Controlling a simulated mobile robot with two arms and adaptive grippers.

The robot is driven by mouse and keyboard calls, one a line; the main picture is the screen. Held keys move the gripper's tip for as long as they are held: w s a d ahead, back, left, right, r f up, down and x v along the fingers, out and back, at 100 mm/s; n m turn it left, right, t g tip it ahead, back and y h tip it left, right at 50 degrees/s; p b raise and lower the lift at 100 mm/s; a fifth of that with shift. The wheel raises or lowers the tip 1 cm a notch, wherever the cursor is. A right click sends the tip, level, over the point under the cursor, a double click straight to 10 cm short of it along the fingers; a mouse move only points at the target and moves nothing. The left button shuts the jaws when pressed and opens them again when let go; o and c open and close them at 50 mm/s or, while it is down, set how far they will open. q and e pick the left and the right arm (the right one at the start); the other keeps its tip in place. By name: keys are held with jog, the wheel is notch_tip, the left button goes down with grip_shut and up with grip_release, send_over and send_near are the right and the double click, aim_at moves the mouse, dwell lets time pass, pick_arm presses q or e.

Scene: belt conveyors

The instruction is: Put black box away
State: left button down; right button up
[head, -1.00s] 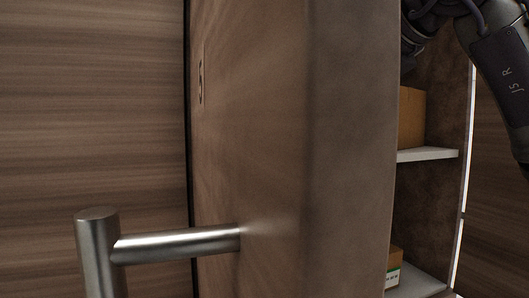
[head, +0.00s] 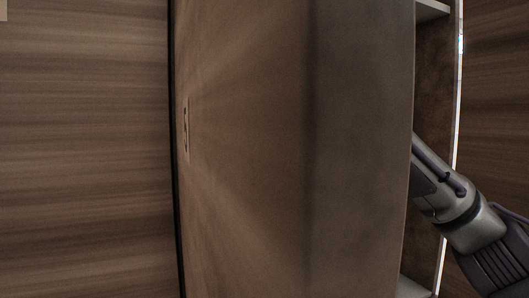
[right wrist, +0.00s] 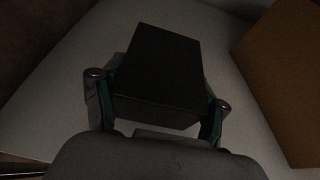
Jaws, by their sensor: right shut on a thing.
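The black box (right wrist: 158,75) shows in the right wrist view, dark and flat-faced. My right gripper (right wrist: 158,92) is shut on it, with one finger at each side. A pale shelf surface (right wrist: 50,95) lies beyond and around the box; I cannot tell whether the box touches it. In the head view my right arm reaches in from the right behind the open brown door (head: 270,150), which hides the right gripper and the box. My left gripper is not in view.
A cardboard box (right wrist: 288,70) stands at the right of the black box in the right wrist view. In the head view the door fills the middle, close to the camera. A strip of cabinet side wall (head: 435,80) and a white shelf (head: 432,9) show to its right.

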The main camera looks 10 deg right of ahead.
notch_tip(320, 180, down, 2)
jog(key=shift+d+f, duration=0.1)
jog(key=shift+w+f, duration=0.1)
jog(key=shift+f, duration=0.1)
jog(key=o, duration=1.4)
jog(key=b+v, duration=0.3)
jog(key=v, duration=0.9)
jog(key=shift+r, duration=0.1)
